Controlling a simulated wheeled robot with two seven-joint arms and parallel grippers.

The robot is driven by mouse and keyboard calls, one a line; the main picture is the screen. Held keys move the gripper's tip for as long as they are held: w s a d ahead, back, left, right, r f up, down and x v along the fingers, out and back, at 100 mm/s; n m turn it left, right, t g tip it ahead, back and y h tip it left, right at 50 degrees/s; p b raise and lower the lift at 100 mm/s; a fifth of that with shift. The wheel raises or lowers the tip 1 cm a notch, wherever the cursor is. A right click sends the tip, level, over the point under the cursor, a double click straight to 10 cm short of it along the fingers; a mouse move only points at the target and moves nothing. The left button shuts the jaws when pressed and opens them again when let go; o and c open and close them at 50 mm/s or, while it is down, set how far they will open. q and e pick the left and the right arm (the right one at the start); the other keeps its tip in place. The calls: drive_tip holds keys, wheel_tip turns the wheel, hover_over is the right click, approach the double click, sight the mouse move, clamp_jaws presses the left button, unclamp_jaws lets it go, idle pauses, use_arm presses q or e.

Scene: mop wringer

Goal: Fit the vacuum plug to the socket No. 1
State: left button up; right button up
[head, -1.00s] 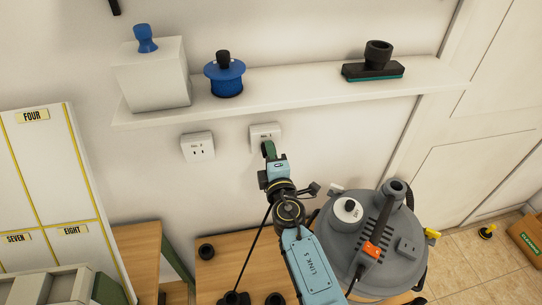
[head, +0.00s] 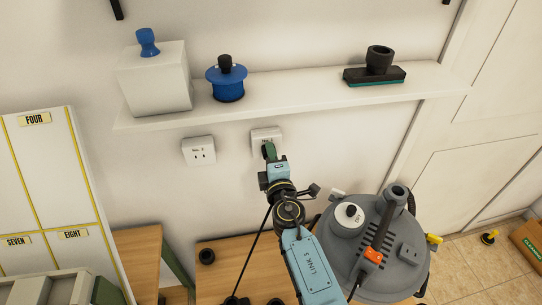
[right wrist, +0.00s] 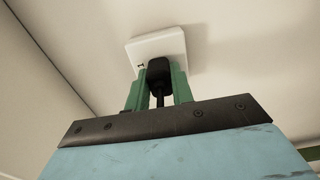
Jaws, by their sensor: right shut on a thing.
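Socket No. 1 (head: 266,135) is a white wall plate below the shelf; its lower part is hidden behind my right gripper (head: 269,153). In the right wrist view the socket plate (right wrist: 170,43) lies straight ahead, with one slot showing at its left. My right gripper's green fingers (right wrist: 158,88) are shut on the black vacuum plug (right wrist: 159,70), whose cord runs back between them. The plug is right at the plate's lower edge in that view; its prongs are hidden, and I cannot tell whether it is seated. The grey vacuum (head: 378,245) stands at the right. My left gripper is not in view.
A second socket, No. 2 (head: 199,151), is on the wall to the left. The shelf (head: 300,97) above holds a white box (head: 155,80), a blue spool (head: 227,85) and a floor nozzle (head: 375,77). A wooden table (head: 220,275) is below.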

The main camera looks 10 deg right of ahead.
drive_tip(key=o, duration=1.1)
drive_tip(key=shift+w, duration=0.1)
drive_tip(key=shift+c, duration=0.2)
drive_tip(key=s+b, duration=0.1)
drive_tip(key=s, duration=1.2)
drive_tip(key=shift+s, duration=0.25)
